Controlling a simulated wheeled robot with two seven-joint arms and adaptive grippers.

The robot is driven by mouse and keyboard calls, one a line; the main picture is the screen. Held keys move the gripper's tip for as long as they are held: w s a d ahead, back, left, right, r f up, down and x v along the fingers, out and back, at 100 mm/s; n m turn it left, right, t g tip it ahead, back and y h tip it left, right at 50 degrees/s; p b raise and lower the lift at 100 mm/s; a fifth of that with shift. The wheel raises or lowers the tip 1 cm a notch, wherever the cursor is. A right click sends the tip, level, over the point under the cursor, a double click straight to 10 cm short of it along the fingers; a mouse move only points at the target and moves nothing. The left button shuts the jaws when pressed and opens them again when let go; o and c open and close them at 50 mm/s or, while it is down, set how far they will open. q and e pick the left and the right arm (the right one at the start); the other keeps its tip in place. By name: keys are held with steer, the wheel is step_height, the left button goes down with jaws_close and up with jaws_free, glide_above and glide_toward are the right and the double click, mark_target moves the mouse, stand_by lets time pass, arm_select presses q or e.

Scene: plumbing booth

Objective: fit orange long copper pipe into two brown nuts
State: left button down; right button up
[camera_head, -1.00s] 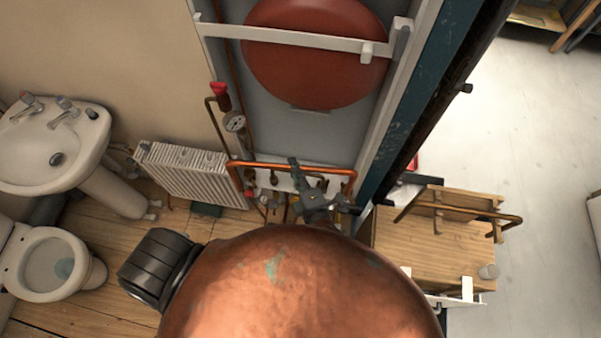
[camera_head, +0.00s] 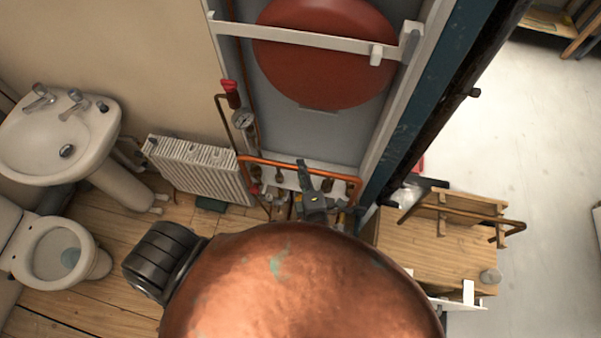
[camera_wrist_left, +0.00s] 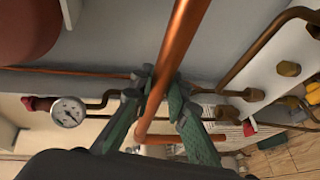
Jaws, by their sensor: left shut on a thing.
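The orange long copper pipe (camera_head: 275,162) spans the lower part of the grey wall panel in the head view, with both ends bent downward. My left gripper (camera_head: 303,172) is shut on its middle stretch. In the left wrist view the pipe (camera_wrist_left: 178,45) runs between the green fingers of the left gripper (camera_wrist_left: 157,84), and one bent end shows below them. Brown nuts (camera_wrist_left: 288,68) show on the white plate at the right of that view. Whether the pipe ends touch the nuts cannot be told. My right gripper is not in view.
A pressure gauge (camera_head: 243,119) with a red-capped valve (camera_head: 231,92) stands left of the pipe. A white radiator (camera_head: 198,170) is further left. A red tank (camera_head: 325,50) hangs above. A wooden bench (camera_head: 440,250) stands at right. My copper-coloured body hides the bottom centre.

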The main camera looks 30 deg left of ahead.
arm_select(q)
steer(key=w+a+b, duration=0.2)
steer(key=w+b, duration=0.1)
steer(key=w, duration=0.4)
stand_by(0.8)
steer(key=shift+w, duration=0.15)
steer(key=shift+r, duration=0.1)
steer(key=shift+d+f+p, duration=0.1)
steer(key=shift+f+p, duration=1.55)
steer(key=shift+f, duration=0.9)
